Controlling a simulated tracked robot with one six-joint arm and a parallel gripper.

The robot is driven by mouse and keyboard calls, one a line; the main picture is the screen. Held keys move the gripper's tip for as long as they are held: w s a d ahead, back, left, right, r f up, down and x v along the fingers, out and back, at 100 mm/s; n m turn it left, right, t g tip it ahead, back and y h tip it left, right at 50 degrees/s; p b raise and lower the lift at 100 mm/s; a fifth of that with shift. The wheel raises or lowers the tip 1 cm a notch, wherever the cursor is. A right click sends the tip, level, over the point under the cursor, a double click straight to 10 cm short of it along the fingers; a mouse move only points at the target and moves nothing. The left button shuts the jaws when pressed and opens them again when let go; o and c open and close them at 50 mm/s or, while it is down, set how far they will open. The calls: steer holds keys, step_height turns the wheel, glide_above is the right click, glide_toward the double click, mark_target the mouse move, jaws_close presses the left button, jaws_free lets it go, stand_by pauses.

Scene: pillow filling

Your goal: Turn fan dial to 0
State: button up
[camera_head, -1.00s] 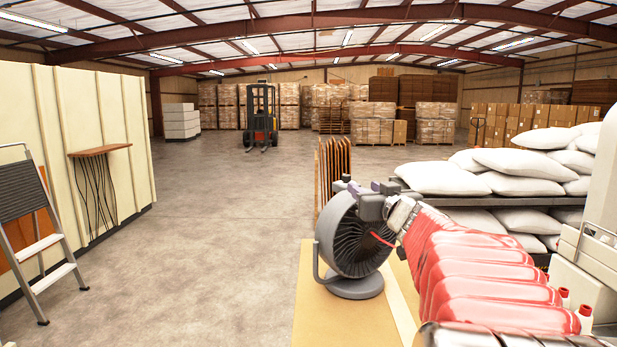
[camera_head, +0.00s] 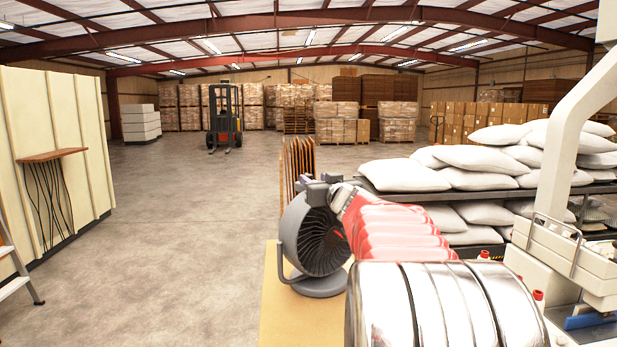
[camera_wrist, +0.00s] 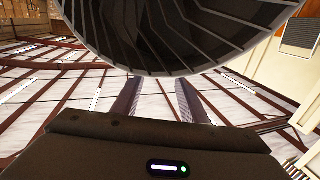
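A grey round fan (camera_head: 314,238) on a round base stands on a tan tabletop (camera_head: 300,318) in the head view. My gripper (camera_head: 300,184) is at the top of the fan's housing, partly hidden there. In the wrist view the fan's rim and grille (camera_wrist: 170,35) fill the upper middle. The two fingers of my gripper (camera_wrist: 159,84) show below the rim, apart, with a gap and nothing visible between them. Their tips reach the rim's edge; I cannot tell whether they touch it. The fan dial is not discernible in either view.
White pillows (camera_head: 470,165) lie on a dark shelf unit to the right of the table. Brown upright panels (camera_head: 298,165) stand behind the fan. A white machine (camera_head: 560,250) is at the right. The concrete floor (camera_head: 170,220) is open to the left.

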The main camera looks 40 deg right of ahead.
mark_target(310, 176)
steer(key=shift+x, duration=2.95)
steer(key=shift+c, duration=0.4)
jaws_close()
